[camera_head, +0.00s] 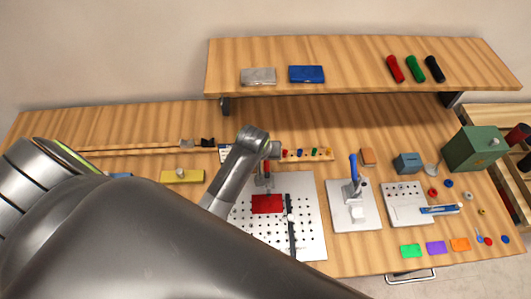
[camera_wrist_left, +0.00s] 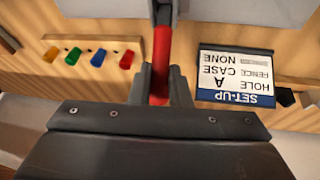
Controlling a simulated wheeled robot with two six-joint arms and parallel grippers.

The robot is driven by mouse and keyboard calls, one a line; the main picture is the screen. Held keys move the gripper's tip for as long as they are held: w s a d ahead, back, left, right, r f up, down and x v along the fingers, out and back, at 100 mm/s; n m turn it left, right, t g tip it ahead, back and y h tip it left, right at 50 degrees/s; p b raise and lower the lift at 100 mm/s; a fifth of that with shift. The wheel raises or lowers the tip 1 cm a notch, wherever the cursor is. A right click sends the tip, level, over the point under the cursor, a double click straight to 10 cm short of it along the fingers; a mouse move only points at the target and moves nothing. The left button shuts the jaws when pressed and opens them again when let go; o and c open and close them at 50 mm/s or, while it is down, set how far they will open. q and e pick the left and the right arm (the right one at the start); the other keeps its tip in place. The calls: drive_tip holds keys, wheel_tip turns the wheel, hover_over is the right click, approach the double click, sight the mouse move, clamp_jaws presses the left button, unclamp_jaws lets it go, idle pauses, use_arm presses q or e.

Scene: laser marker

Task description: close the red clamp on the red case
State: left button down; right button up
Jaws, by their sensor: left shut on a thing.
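The red case (camera_head: 267,203) lies on a perforated metal plate (camera_head: 308,218) in the middle of the bench. The red clamp's handle (camera_wrist_left: 161,55) runs up between the fingers of my left gripper (camera_wrist_left: 160,88) in the left wrist view. My left gripper (camera_head: 267,162) is shut on this handle, just behind the case in the head view. My left arm hides part of the plate and most of the clamp, so I cannot tell how its pad sits on the case. My right gripper is out of view.
A black fence bar (camera_head: 290,225) stands right of the case. A blue-handled clamp (camera_head: 353,170) stands on the neighbouring plate. A set-up card (camera_wrist_left: 237,75) and a rack of coloured pegs (camera_wrist_left: 92,52) are behind the plate. A shelf (camera_head: 360,72) overhangs the back.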

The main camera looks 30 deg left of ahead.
use_arm(q)
drive_tip(key=shift+s+d+r+t+y, duration=0.25)
drive_tip(key=shift+r+t+y, duration=0.1)
drive_tip(key=shift+t, duration=0.2)
drive_tip(key=shift+s+d+r+t+y, duration=0.1)
drive_tip(key=shift+s+r+t+y, duration=0.1)
drive_tip(key=shift+t+y, duration=0.25)
